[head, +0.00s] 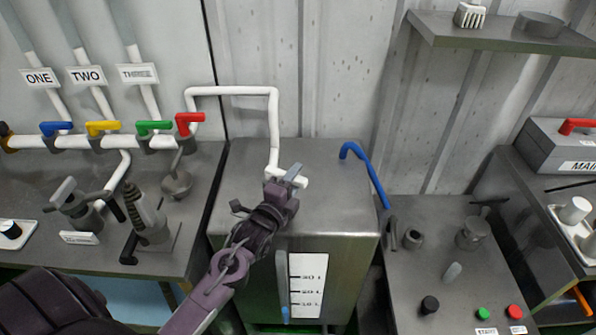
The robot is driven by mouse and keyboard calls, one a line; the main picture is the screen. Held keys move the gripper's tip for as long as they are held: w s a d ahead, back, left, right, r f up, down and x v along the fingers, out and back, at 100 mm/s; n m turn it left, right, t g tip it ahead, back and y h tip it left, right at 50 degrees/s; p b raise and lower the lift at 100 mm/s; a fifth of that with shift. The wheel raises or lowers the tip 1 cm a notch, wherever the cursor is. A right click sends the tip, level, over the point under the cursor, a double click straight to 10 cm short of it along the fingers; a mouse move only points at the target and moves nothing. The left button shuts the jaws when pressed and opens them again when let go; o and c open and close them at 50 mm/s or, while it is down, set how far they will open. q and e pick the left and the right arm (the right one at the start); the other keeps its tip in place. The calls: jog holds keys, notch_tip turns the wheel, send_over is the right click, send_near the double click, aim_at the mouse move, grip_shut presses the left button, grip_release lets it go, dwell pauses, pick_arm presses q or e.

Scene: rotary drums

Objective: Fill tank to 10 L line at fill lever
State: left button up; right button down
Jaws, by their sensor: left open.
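A grey metal tank (335,205) stands in the middle, with a white level scale (308,285) on its front marked in litres; the marks are small and partly blurred. A narrow gauge tube (282,280) runs beside the scale, with a bit of blue near its bottom (285,312). A white pipe (274,125) comes down to a white fitting (300,181) on the tank top. My left gripper (286,180) is open at this fitting and hides part of it. I cannot tell whether it touches, or which part is the fill lever. My right gripper is out of view.
Blue, yellow, green and red (188,122) valve handles sit on white pipes at the left. A bent blue tube (366,172) rises at the tank's right rear. The right bench (425,275) carries buttons and small fittings. A shelf (500,32) hangs at upper right.

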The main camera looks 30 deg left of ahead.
pick_arm(q)
jog(key=shift+w, duration=1)
jog(key=c, duration=0.8)
grip_shut()
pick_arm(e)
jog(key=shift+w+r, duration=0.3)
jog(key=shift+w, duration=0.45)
